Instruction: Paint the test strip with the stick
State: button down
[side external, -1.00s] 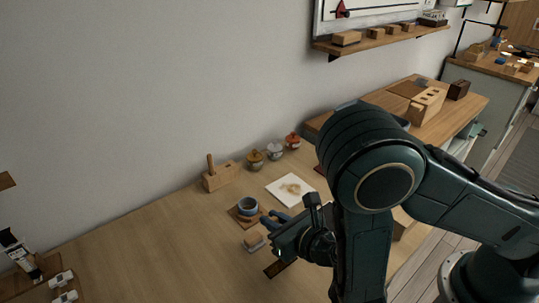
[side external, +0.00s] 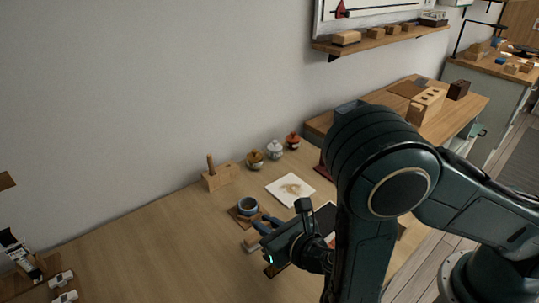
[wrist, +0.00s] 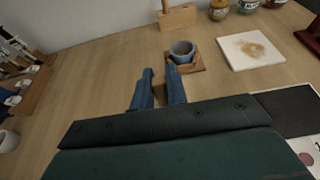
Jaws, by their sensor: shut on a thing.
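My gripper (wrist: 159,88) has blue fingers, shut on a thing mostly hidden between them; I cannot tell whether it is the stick. In the side view my gripper (side external: 260,224) is low over the table, just in front of a blue-grey cup (side external: 248,204) on a small wooden board (side external: 235,214). The cup (wrist: 182,50) is just beyond the fingertips in the wrist view. A wooden peg (side external: 210,164) stands upright in a wooden block (side external: 216,181). A dark panel (wrist: 292,105) lies at the right beside white paper with a red dot; I cannot make out which piece is the test strip.
A white square with a golden stain (side external: 290,188) lies right of the cup. Several small lidded jars (side external: 274,150) stand by the wall. A small block with a grey edge (side external: 251,244) lies by the gripper. The left table is mostly clear.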

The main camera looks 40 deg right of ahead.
jog(key=shift+a, duration=0.1)
jog(key=shift+a, duration=0.45)
jog(key=shift+a, duration=0.1)
jog(key=shift+a, duration=0.35)
jog(key=shift+a, duration=0.45)
jog(key=shift+a, duration=0.15)
jog(key=shift+a, duration=0.3)
jog(key=shift+a, duration=0.1)
